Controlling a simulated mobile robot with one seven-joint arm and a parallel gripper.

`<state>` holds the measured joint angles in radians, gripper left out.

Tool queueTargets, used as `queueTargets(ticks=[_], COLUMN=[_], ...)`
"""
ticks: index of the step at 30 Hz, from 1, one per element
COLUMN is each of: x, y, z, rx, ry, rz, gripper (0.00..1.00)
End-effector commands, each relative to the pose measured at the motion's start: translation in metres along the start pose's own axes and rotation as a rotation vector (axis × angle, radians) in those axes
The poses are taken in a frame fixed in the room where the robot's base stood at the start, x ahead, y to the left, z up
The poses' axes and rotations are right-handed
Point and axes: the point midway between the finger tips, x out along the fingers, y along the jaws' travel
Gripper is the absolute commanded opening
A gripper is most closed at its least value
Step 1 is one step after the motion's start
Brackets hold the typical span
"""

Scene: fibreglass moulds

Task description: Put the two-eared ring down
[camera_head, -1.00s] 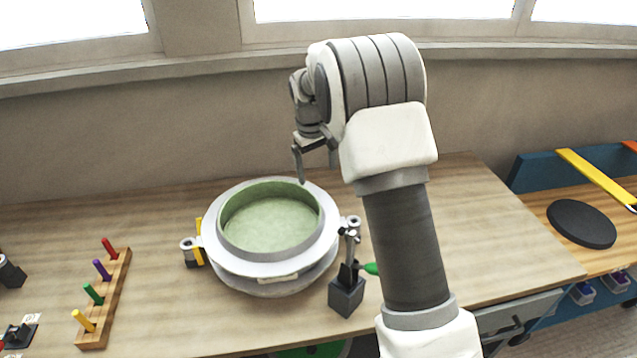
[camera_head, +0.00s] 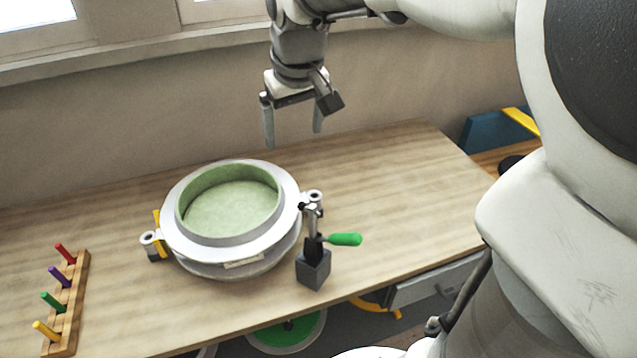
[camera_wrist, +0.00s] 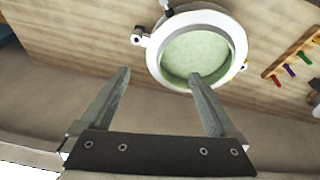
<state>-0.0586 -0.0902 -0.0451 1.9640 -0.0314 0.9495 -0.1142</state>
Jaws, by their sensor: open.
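The two-eared ring (camera_head: 175,235) is a pale grey flange with a small eyelet on its left and right sides. It lies roughly level around a round mould with a pale green inside (camera_head: 235,205), on the wooden table. In the wrist view the ring (camera_wrist: 152,58) shows beyond the fingertips. My gripper (camera_head: 292,140) is open and empty, above and behind the ring, clear of it. Its two fingers also show in the wrist view (camera_wrist: 160,73), apart with nothing between them. The ring's underside is hidden.
A clamp with a green handle (camera_head: 345,239) on a dark block (camera_head: 313,270) stands by the right eyelet. A yellow-handled clamp (camera_head: 157,222) is by the left one. A peg rack (camera_head: 70,310) stands at left. The table (camera_head: 400,190) is free to the right.

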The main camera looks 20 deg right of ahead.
Motion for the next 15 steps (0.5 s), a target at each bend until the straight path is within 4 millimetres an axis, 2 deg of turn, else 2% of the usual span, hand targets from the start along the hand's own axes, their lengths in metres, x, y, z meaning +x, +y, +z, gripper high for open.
queueTargets(ticks=[1, 6, 15], x=[-0.011, -0.033, -0.044], y=[-0.002, -0.009, -0.020], z=[0.015, 0.063, 0.144], rx=[0.012, 0.051, 0.118], ry=[0.020, 0.070, 0.147], rz=[-0.001, -0.006, -0.005], gripper=[0.95, 0.95, 0.95])
